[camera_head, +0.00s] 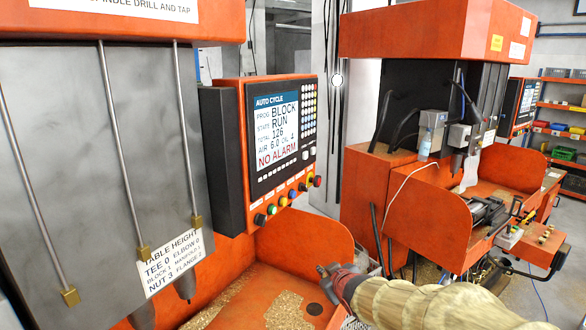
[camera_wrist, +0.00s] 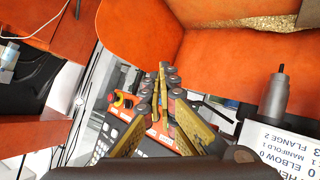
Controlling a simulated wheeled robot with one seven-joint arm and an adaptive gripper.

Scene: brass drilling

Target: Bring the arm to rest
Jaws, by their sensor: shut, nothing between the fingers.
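My gripper (camera_head: 326,272) shows at the lower middle of the head view, at the end of my arm reaching in from the lower right. It is in front of the orange chip tray (camera_head: 285,245) of the near drilling machine, below the control panel. In the wrist view the two yellow-padded fingers of my gripper (camera_wrist: 162,72) meet at their tips with nothing between them.
The control panel (camera_head: 280,130) reads BLOCK, RUN and NO ALARM; its buttons also show behind the fingers in the wrist view (camera_wrist: 124,102). A spindle (camera_wrist: 275,98) hangs at the right there. A second orange machine (camera_head: 420,215) stands at the right, shelves (camera_head: 565,130) behind.

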